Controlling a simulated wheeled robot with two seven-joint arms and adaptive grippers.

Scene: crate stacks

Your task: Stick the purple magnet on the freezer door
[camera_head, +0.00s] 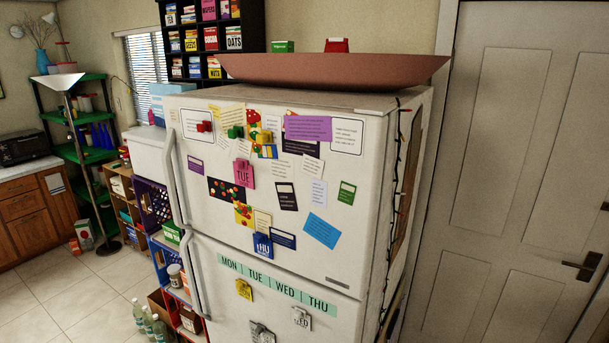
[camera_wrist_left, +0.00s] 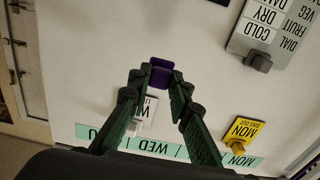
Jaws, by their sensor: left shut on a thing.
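My left gripper (camera_wrist_left: 161,75) is shut on a small purple magnet (camera_wrist_left: 160,73), seen between its fingertips in the left wrist view. It is in front of the white lower fridge door; I cannot tell whether the magnet touches the surface. The freezer door (camera_head: 212,219) is the upper door in the head view, crowded with cards and magnets, with some bare white patches. Neither gripper shows in the head view.
The lower door bears a weekday strip (camera_head: 277,285), a yellow magnet and card (camera_head: 244,290), a WED card (camera_head: 301,318) and a grey clip (camera_wrist_left: 258,61). A purple card (camera_head: 308,128) is on the freezer door. A brown tray (camera_head: 330,68) lies on top. Shelves stand left, a door (camera_head: 510,160) right.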

